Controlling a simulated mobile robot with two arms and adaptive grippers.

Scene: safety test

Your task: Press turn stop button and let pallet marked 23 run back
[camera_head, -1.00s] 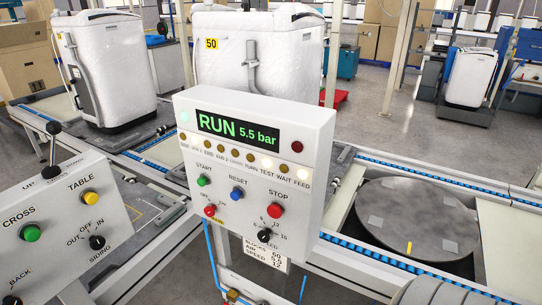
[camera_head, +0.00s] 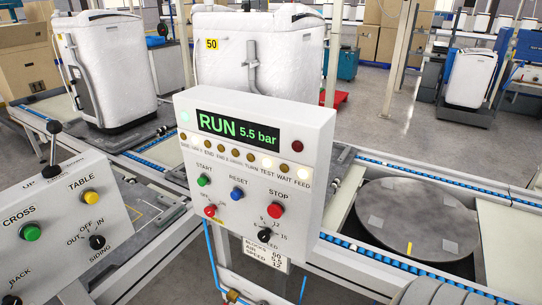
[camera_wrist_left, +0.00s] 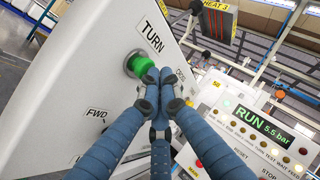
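In the left wrist view, my left gripper (camera_wrist_left: 151,78) has its blue-grey fingers closed together, with nothing seen between them. The fingertips are in front of a white panel (camera_wrist_left: 75,75) labelled TURN, just right of a green button (camera_wrist_left: 138,64). They overlap the button's edge in the picture; I cannot tell whether they touch it or the panel. A label right of the fingertips is partly covered, and no stop button shows beside it. I see no pallet marked 23. Neither gripper shows in the head view.
The head view shows a control box (camera_head: 255,178) reading RUN 5.5 bar, a lever panel (camera_head: 62,235) at left, and a round turntable plate (camera_head: 418,218) at right. White wrapped units (camera_head: 105,65) stand behind on the conveyor line, one behind the box marked 50 (camera_head: 211,44).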

